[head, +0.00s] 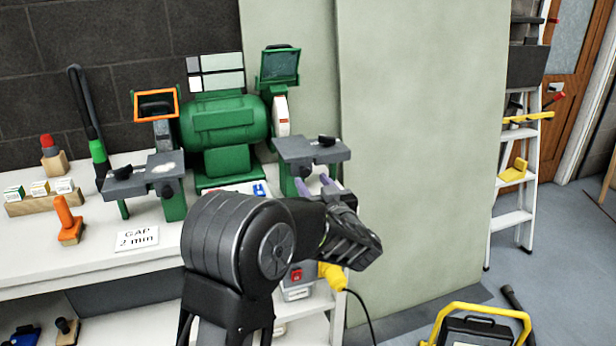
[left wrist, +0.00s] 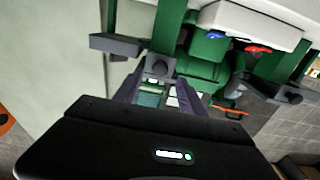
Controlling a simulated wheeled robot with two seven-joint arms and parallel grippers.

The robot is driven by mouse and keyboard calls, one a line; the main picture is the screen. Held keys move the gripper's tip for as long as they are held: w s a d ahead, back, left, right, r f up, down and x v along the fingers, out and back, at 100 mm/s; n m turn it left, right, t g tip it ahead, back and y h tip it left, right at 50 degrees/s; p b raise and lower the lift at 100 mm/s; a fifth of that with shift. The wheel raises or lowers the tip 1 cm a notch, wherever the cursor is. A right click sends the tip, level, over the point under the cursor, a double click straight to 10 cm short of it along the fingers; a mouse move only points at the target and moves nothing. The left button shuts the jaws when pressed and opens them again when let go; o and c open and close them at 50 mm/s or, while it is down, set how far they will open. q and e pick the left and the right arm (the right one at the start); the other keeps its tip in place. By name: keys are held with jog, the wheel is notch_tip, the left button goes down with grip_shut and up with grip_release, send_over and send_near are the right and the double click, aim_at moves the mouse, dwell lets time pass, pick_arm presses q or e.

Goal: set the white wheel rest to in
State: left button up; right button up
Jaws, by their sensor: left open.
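A green bench grinder (head: 224,121) stands on the white bench. Its white wheel (head: 281,115) is on the right, under a green-framed guard (head: 279,65). The white wheel rest (head: 312,150) is a dark grey plate with a black knob on top, in front of that wheel. It also shows in the left wrist view (left wrist: 114,45), with a dark round knob (left wrist: 159,66) beside it. My left gripper (head: 316,184) is open and empty, just below the rest in the head view. In the left wrist view its fingers (left wrist: 160,85) point at the knob, one to each side. Contact cannot be told.
The other rest (head: 146,177) sits before the grey wheel with the orange guard (head: 156,103). A "GAP 2 mm" card (head: 137,238), an orange-handled tool (head: 68,220) and a block of small boxes (head: 40,197) lie on the bench's left. A pale panel (head: 420,150) stands right of the grinder.

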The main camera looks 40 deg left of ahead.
aim_at(306, 173)
pick_arm(q)
jog(key=x, duration=0.4)
jog(key=shift+c, duration=0.6)
grip_shut()
dwell(0.9)
